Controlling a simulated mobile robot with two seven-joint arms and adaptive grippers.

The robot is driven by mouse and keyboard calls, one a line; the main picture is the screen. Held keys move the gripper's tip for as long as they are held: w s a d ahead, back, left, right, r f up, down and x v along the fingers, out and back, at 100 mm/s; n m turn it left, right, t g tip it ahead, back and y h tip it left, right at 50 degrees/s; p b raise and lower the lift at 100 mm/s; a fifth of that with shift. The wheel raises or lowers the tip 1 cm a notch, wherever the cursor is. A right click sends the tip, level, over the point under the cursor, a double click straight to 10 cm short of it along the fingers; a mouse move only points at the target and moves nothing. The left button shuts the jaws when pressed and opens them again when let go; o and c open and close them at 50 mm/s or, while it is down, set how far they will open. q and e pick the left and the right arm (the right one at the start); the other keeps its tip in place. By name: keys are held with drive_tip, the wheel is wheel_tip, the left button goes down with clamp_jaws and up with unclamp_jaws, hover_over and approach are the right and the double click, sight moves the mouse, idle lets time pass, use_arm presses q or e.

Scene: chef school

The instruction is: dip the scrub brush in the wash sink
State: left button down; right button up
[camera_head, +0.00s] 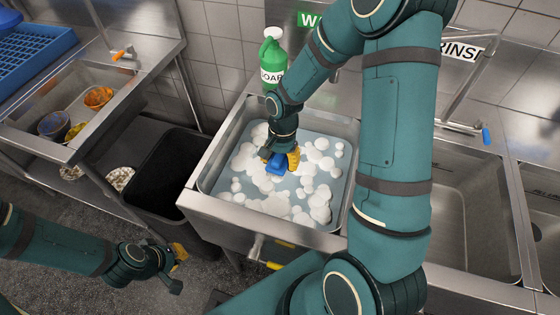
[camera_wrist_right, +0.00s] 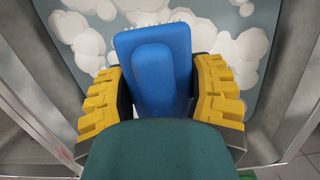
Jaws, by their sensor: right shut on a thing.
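The scrub brush (camera_wrist_right: 153,70) has a blue body and is held between the yellow-padded fingers of my right gripper (camera_wrist_right: 158,95). In the head view the brush (camera_head: 275,164) and my right gripper (camera_head: 284,158) are over the wash sink (camera_head: 206,183), which holds water with white suds. The brush's lower side is hidden, so I cannot tell whether it touches the water. My left gripper (camera_head: 178,268) hangs empty at the lower left, away from the sink, with its fingers apart.
A green soap bottle (camera_head: 272,50) stands behind the wash sink. The rinse sink (camera_head: 470,215) is to the right. A dark bin (camera_head: 160,180) stands left of the wash sink. A counter with bowls (camera_head: 53,126) and a blue rack (camera_head: 35,45) is further left.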

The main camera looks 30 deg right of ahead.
wheel_tip(320, 180, up, 8)
drive_tip(key=p, duration=0.4)
drive_tip(key=shift+f+p, duration=0.25)
drive_tip(key=shift+p, duration=0.15)
drive_tip(key=shift+f, duration=0.1)
idle(0.3)
